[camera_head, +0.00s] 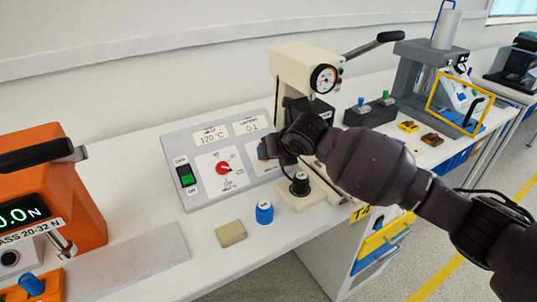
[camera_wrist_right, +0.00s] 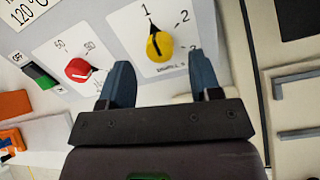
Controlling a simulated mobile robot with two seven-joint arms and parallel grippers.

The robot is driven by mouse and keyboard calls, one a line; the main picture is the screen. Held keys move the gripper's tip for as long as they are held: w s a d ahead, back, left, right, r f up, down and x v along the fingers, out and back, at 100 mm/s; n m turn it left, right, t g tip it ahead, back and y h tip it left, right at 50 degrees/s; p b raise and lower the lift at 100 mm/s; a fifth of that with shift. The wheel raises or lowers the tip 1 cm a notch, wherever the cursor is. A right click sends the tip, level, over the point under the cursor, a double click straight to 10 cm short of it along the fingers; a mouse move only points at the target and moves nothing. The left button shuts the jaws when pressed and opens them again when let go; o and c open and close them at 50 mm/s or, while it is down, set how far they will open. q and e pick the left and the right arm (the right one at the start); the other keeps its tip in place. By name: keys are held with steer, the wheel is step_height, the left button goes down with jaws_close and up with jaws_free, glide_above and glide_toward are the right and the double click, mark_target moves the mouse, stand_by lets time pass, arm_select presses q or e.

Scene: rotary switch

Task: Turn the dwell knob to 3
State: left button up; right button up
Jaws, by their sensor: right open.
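The dwell knob (camera_wrist_right: 159,45) is yellow and round, with a dark pointer mark toward the 1 on its white dial plate. It sits on the grey control panel (camera_head: 180,150), and in the head view my right arm hides it. My right gripper (camera_wrist_right: 162,72) is open, its two blue fingers apart and pointing at the dwell dial. In the wrist view the knob lies between the lines of the fingers, just beyond their tips, with nothing held. In the head view the right gripper (camera_head: 279,146) is over the panel's right part. My left gripper is not in view.
A red knob (camera_head: 223,168) and a green rocker switch (camera_head: 186,175) are left of the dwell dial. A cream press (camera_head: 300,70) with a gauge stands close behind my right gripper. A blue cap (camera_head: 264,212) and a tan block (camera_head: 230,233) lie in front of the panel.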

steer(key=x, duration=0.2)
steer(key=shift+w+f, duration=0.1)
steer(key=shift+f, duration=0.2)
steer(key=shift+w+a+f+b, duration=0.2)
steer(key=shift+w+a+b, duration=0.05)
steer(key=shift+w+b, duration=0.15)
steer(key=shift+c, duration=0.2)
